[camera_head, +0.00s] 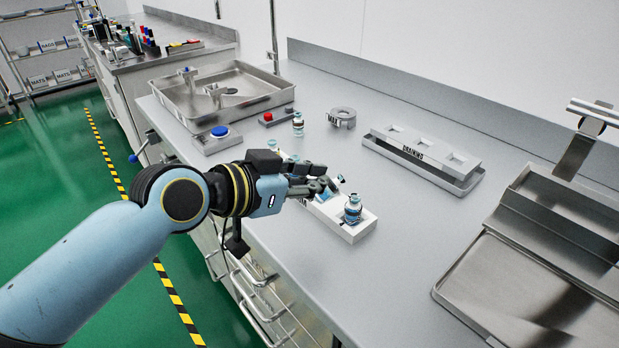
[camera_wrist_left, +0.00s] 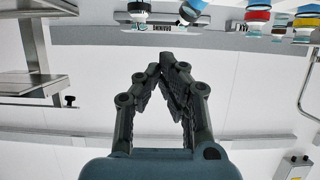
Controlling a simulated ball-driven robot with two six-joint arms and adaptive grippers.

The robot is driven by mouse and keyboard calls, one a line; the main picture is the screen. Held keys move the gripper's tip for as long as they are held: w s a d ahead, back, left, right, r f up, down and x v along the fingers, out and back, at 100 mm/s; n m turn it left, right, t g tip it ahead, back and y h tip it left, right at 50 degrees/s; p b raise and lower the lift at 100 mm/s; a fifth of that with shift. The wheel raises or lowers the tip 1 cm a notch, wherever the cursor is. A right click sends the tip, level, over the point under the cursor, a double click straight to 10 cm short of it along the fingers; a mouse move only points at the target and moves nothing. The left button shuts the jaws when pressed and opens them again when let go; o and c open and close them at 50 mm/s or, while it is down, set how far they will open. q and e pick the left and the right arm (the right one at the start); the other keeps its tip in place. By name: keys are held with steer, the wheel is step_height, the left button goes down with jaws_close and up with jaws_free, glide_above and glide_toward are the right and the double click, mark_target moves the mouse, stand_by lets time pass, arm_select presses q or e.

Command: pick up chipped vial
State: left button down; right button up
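A blue-capped vial (camera_head: 353,209) stands upright at the near end of a white holder (camera_head: 355,232) on the bench. Other vials on the holder are mostly hidden behind my left gripper. Another vial (camera_head: 298,124) stands farther back. I cannot tell which vial is chipped. My left gripper (camera_head: 322,186) is over the holder, beside the near vial. In the left wrist view its fingertips (camera_wrist_left: 163,66) come together with nothing seen between them. Several vials and coloured caps, one of them blue (camera_wrist_left: 193,10), show along that view's top edge. My right gripper is not in view.
A grey draining rack (camera_head: 425,158) and a grey ring-shaped piece (camera_head: 342,117) stand at the back. A steel basin (camera_head: 170,90), a blue button (camera_head: 220,131) and a red button (camera_head: 267,117) are at the left. A steel tray (camera_head: 520,295) is at the right. The front middle bench is clear.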

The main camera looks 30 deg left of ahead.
arm_select(q)
steer(key=s+d+r, duration=0.3)
steer(key=s, duration=0.1)
steer(key=shift+s+d+r, duration=0.3)
steer(key=shift+s+r, duration=0.05)
steer(key=shift+c, duration=2.1)
jaws_free()
